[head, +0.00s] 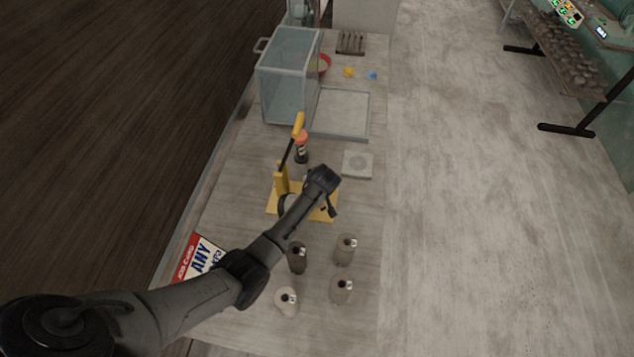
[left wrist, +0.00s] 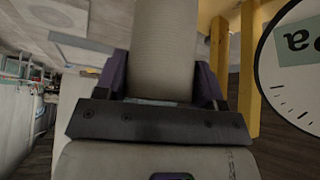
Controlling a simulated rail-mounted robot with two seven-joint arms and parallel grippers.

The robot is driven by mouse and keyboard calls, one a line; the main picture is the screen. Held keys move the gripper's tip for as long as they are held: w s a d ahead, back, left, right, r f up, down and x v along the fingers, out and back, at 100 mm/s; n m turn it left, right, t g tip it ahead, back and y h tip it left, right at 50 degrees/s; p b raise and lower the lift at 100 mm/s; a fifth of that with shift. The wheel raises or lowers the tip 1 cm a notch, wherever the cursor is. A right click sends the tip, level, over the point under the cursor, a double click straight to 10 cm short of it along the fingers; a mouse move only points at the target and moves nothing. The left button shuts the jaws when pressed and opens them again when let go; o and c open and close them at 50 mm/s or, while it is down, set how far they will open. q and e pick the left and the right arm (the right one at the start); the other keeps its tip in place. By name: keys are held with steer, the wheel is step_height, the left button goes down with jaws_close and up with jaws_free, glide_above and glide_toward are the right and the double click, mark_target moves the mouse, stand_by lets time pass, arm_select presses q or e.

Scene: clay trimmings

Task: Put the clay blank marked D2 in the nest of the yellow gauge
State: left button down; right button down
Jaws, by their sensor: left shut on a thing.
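In the head view my left arm's end covers part of the gauge and hides the held blank and the nest. Yellow bars of the gauge (left wrist: 246,75) and its white dial (left wrist: 295,70) show right of the blank in the left wrist view. My right gripper is in neither view.
Several tagged clay blanks stand at the table's near end, including a dark one (head: 297,260) and a grey one (head: 346,252); tags are unreadable. A pale square plate (head: 357,164) lies right of the gauge. A clear box (head: 287,80) and a tray (head: 341,112) are behind.

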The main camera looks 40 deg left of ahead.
arm_select(q)
steer(key=shift+c, duration=1)
jaws_free()
steer(key=p+v, duration=0.1)
steer(key=v, duration=1.1)
steer(key=s+d+f+m, duration=0.1)
steer(key=s+m, duration=0.1)
steer(key=s, duration=0.4)
steer(key=s+d+f+m+h, duration=0.1)
steer(key=s+d+f+m, duration=0.1)
steer(key=s, duration=0.4)
steer(key=s+d+f+m+h, duration=0.1)
steer(key=s+f+m, duration=0.1)
steer(key=s, duration=0.4)
steer(key=shift+s+d+f, duration=0.15)
steer(key=shift+s+d, duration=0.05)
steer(key=shift+d, duration=0.05)
steer(key=s+d+r+m+h, duration=0.1)
steer(key=s+d+m, duration=0.2)
steer(key=s, duration=0.5)
steer(key=s+d+r+m+h, duration=0.2)
steer(key=s+d+m, duration=0.1)
steer(key=s, duration=0.5)
steer(key=shift+r, duration=0.2)
steer(key=shift+s, duration=0.1)
